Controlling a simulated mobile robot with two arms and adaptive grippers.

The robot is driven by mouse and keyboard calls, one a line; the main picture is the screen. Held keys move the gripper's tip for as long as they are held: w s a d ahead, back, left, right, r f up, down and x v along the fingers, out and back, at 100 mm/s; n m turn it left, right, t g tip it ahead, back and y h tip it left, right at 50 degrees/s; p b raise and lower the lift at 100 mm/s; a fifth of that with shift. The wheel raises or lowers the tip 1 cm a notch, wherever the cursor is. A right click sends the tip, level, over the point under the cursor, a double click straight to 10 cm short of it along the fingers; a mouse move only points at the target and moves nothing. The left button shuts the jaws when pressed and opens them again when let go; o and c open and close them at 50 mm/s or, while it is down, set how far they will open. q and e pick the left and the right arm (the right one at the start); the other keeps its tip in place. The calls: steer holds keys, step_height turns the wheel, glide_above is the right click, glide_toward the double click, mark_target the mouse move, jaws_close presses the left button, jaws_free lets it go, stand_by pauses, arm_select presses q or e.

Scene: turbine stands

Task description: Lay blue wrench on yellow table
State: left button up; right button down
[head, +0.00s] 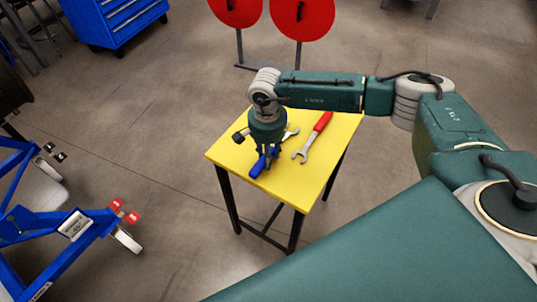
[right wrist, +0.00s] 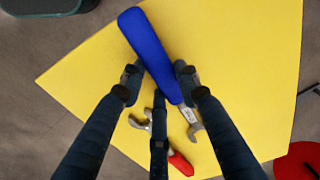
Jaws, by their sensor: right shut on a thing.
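The blue wrench has a blue handle (head: 258,167) and a grey open-ended head (head: 291,133). It is over the yellow table (head: 240,150). My right gripper (head: 268,154) comes down over it from above. In the right wrist view the blue wrench (right wrist: 148,45) runs between the fingers of my right gripper (right wrist: 160,82), which is shut on its handle. The handle looks large and near the camera; whether the wrench touches the tabletop I cannot tell. My left gripper is not in view.
A red-handled wrench (head: 322,122) lies on the table to the right of the blue one. Two red discs on stands (head: 302,18) stand behind the table. A blue tool cabinet (head: 117,18) is at the back left, and a blue wheeled frame (head: 85,228) at the left.

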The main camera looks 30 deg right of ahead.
steer(key=shift+f, duration=0.2)
steer(key=c, duration=1.2)
jaws_free()
steer(key=shift+o, duration=0.9)
steer(key=shift+s+a+r+p, duration=0.1)
steer(key=shift+r+p, duration=1.7)
steer(key=shift+r, duration=1.7)
steer(key=shift+a, duration=0.1)
